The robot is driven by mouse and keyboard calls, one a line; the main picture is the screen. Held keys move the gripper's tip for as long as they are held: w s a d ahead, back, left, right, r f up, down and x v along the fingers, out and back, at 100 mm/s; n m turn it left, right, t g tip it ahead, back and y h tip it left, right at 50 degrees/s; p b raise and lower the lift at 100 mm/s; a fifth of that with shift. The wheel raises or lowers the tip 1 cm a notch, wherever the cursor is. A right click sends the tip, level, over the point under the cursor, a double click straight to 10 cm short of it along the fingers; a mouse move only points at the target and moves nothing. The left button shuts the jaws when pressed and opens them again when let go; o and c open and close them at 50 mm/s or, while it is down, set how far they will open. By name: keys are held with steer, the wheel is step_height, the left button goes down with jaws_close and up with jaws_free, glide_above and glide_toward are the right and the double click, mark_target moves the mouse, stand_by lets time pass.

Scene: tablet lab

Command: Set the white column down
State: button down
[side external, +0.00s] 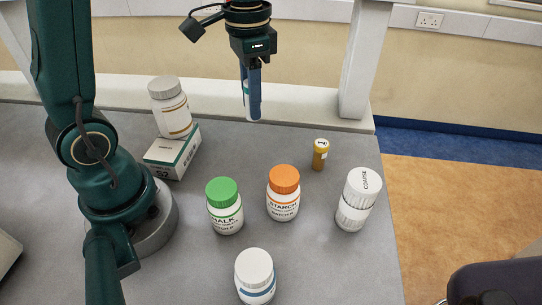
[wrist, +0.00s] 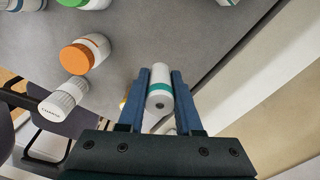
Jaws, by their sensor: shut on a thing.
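The white column (wrist: 160,76), a white cylinder with a teal band, is held upright between my gripper's two blue fingers (wrist: 160,88) in the wrist view. In the side view my gripper (side external: 253,112) hangs high near the far edge of the grey table, shut on the column. Only a narrow strip of the column (side external: 246,87) shows there beside the fingers. The column is in the air, with no surface seen touching it.
A green-lidded jar (side external: 224,207), an orange-lidded jar (side external: 283,193), a white-lidded jar (side external: 255,277), a white ribbed container (side external: 355,200) and a small amber bottle (side external: 320,155) stand on the table (side external: 315,265).

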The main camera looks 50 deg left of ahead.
steer(key=s+a, duration=0.5)
steer(key=a, duration=0.4)
steer(key=w+d+f, duration=0.2)
steer(key=d, duration=0.1)
steer(key=w+d+f, duration=0.2)
steer(key=d, duration=0.1)
steer(key=w+d+f, duration=0.2)
steer(key=d+f, duration=0.1)
steer(key=shift+d, duration=0.2)
steer(key=shift+n, duration=0.3)
steer(key=shift+f, duration=2.1)
steer(key=shift+f, duration=0.15)
steer(key=c, duration=0.6)
jaws_free()
